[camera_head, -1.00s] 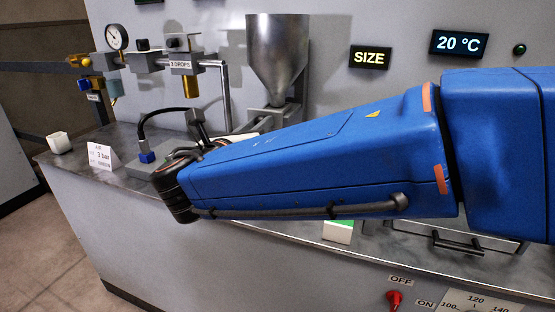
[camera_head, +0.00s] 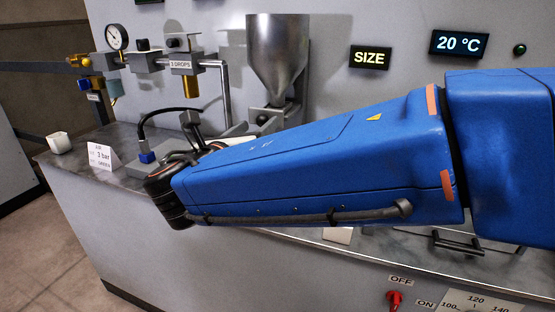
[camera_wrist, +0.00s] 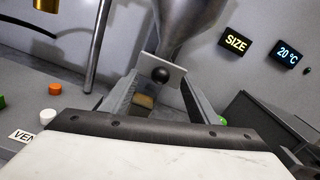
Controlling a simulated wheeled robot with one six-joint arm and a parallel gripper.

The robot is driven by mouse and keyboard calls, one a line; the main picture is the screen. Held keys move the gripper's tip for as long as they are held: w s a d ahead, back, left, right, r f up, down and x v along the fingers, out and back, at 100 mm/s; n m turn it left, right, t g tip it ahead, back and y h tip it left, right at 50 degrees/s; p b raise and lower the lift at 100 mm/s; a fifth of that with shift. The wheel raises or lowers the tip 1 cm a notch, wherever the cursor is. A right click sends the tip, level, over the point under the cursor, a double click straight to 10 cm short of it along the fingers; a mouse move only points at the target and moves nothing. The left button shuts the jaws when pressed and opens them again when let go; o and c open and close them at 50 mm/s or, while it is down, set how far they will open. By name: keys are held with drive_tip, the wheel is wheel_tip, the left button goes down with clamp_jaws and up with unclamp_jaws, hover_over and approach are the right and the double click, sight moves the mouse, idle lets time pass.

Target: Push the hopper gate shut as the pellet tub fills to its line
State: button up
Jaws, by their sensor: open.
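The steel hopper (camera_head: 277,55) stands against the back panel, and its lower cone shows in the wrist view (camera_wrist: 186,22). Below the cone is a grey plate with a round black knob (camera_wrist: 160,74), which looks like the gate; how far it is shut I cannot tell. Under it, between two grey sloping sides, is a small tan patch (camera_wrist: 144,101), too small to identify. No pellet tub or fill line shows clearly. My gripper's pale body with its dark edge (camera_wrist: 160,150) fills the bottom of the wrist view, short of the knob.
My blue arm hides much of the counter. A red switch (camera_head: 394,299) is on the front.

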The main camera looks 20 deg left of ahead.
drive_tip(key=s, duration=0.5)
drive_tip(key=shift+s+a, duration=0.1)
drive_tip(key=shift+a, duration=0.05)
drive_tip(key=shift+s, duration=0.1)
idle(0.3)
